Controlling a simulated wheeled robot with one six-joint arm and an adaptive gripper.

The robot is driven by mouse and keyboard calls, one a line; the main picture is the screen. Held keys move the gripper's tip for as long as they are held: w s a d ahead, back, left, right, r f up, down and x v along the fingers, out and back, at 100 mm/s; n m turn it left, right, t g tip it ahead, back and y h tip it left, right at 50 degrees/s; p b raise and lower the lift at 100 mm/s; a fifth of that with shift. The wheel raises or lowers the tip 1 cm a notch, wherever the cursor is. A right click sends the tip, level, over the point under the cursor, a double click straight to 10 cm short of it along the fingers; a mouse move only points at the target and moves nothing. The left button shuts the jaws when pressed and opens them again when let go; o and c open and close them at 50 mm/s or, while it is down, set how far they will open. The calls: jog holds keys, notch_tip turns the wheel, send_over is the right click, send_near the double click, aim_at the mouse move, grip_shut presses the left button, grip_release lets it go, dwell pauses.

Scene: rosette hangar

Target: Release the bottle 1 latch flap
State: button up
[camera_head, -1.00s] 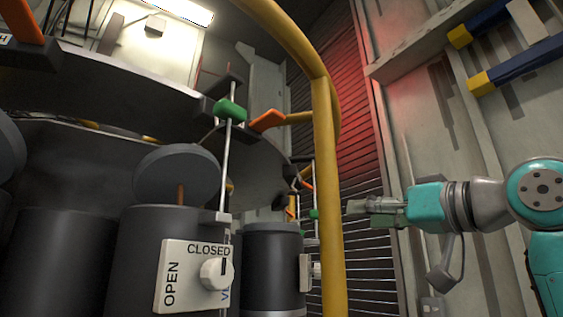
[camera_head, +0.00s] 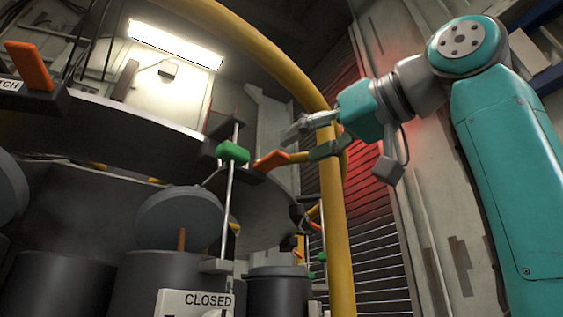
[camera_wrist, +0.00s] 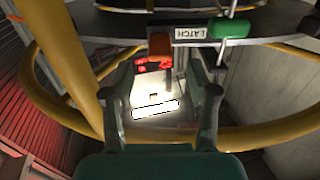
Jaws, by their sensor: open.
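An orange latch flap (camera_head: 270,160) sticks out from the dark curved rack beside a green block (camera_head: 233,152) on a thin upright rod. My gripper (camera_head: 297,130) is open, up and to the right of this flap in the head view, beside the yellow rail. In the wrist view my gripper (camera_wrist: 164,95) has its two fingers apart with nothing held. An orange flap (camera_wrist: 160,46) appears beyond and between the fingers, next to an inverted LATCH label (camera_wrist: 191,33) and a green block (camera_wrist: 229,28). I cannot read a bottle number.
A curved yellow rail (camera_head: 330,190) stands close to my arm. Dark bottles stand below the rack, one with a CLOSED sign (camera_head: 195,301). Another orange flap (camera_head: 28,65) is at the far left. A bright lamp (camera_head: 175,44) is behind.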

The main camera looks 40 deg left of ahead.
aim_at(284, 156)
jog(key=shift+w+a, duration=0.2)
jog(key=shift+a, duration=1.25)
jog(key=shift+w+a, duration=0.2)
jog(key=shift+a, duration=1.2)
grip_shut()
